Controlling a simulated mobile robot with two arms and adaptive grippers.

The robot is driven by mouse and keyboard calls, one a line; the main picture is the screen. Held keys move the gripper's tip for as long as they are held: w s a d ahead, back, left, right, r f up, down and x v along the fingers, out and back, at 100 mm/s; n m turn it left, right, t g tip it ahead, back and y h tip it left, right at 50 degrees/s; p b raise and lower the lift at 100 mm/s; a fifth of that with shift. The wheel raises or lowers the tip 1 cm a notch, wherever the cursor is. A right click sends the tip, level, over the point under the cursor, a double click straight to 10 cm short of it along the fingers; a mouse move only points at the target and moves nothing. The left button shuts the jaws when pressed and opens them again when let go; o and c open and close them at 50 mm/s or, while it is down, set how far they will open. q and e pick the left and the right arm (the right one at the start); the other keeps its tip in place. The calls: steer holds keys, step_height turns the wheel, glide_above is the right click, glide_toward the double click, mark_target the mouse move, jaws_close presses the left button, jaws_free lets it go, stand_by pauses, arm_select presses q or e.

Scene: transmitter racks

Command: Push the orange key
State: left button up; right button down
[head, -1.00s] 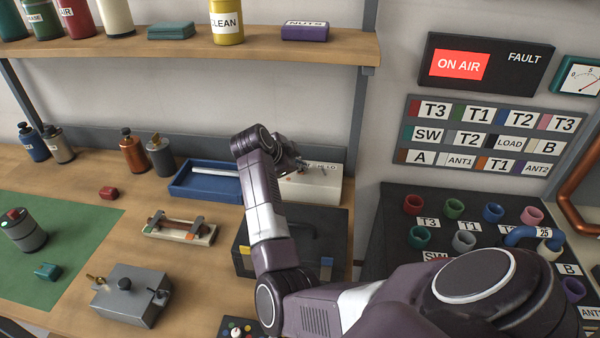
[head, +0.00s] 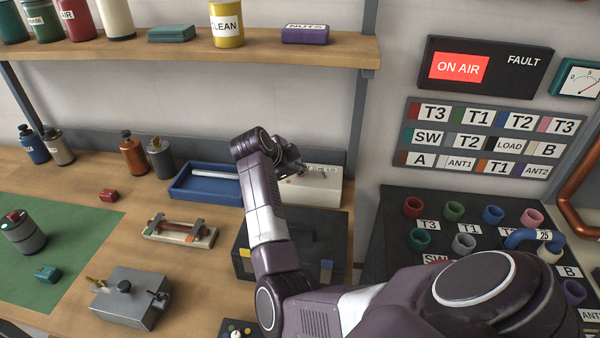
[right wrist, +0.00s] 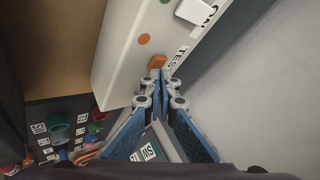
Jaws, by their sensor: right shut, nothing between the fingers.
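The orange key (right wrist: 157,62) is a small block on the face of a cream box, close to the lettering "TES" in the right wrist view. The cream box (right wrist: 125,65) also shows at the back of the bench in the head view (head: 325,190), partly hidden by my right arm. My right gripper (right wrist: 161,78) is shut and empty, with its fingertips right at the orange key. I cannot tell whether they touch or press it. In the head view the right gripper (head: 312,172) is small and just over the box. My left gripper is not in view.
A blue tray (head: 185,195) with a pale rod lies left of the box. A dark case (head: 330,220) stands in front of it. A wall (right wrist: 270,90) is close to the right of the gripper. The shelf (head: 300,48) hangs above the bench.

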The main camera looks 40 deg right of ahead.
steer(key=shift+f, duration=0.1)
steer(key=shift+f, duration=0.35)
stand_by(0.4)
steer(key=shift+r+p, duration=0.35)
steer(key=shift+p, duration=0.4)
step_height(320, 180, up, 6)
steer(key=p, duration=0.6)
steer(key=shift+r, duration=0.1)
